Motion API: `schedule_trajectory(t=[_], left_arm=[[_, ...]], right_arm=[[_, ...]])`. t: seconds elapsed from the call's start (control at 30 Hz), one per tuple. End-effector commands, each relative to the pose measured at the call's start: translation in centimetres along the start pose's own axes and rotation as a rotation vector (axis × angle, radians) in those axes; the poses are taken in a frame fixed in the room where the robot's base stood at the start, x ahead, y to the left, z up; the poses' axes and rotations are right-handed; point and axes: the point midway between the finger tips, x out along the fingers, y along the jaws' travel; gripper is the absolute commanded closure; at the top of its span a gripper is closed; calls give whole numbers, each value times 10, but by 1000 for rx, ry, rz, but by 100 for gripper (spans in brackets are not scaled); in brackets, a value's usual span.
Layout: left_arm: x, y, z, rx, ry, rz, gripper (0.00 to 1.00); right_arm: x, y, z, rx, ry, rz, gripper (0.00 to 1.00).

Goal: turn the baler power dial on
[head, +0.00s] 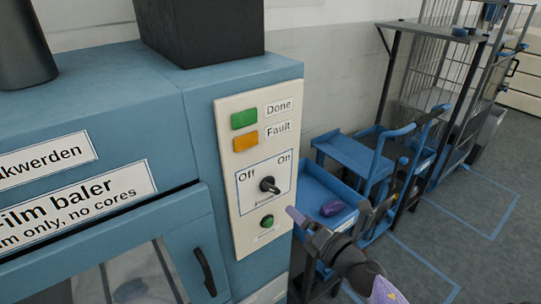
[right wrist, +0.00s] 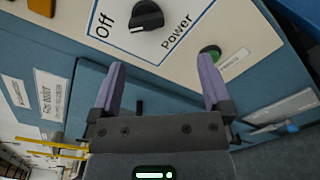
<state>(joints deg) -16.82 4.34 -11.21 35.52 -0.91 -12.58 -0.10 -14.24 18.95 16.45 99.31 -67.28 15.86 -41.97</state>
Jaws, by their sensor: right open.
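The black power dial (head: 269,185) sits on the baler's cream control panel (head: 236,205), between the words Off on the left and On on the right. It also shows at the top of the right wrist view (right wrist: 147,15). I cannot tell clearly which word its pointer faces. My right gripper (head: 297,217) is just right of and below the dial, apart from it. In the right wrist view its two purple fingers (right wrist: 162,66) are spread with nothing between them, the dial beyond their tips. My left gripper is not in view.
A green button (head: 267,221) is below the dial, close to one finger in the right wrist view. A green Done lamp (head: 244,118) and an orange Fault lamp (head: 246,141) are above. Blue carts (head: 358,155) stand right of the baler (head: 150,105). Floor is clear farther right.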

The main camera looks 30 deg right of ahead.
Motion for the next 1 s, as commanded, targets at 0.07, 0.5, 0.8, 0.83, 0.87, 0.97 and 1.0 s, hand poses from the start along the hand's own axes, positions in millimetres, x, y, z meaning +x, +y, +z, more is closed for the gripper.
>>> schedule_trajectory(t=[0.07,0.5,0.8,0.83,0.87,0.97,1.0], left_arm=[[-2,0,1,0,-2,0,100],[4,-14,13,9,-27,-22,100],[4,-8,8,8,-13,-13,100],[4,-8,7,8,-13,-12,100],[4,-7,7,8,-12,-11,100],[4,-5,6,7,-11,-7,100],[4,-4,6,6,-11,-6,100]], right_arm=[[4,11,9,-66,-5,28,0],[89,12,8,-72,-6,28,0],[101,13,8,-70,-4,27,0],[100,13,8,-70,-4,27,0],[100,13,8,-70,-4,27,0],[100,13,8,-70,-4,27,11],[100,13,8,-70,-4,27,19]])
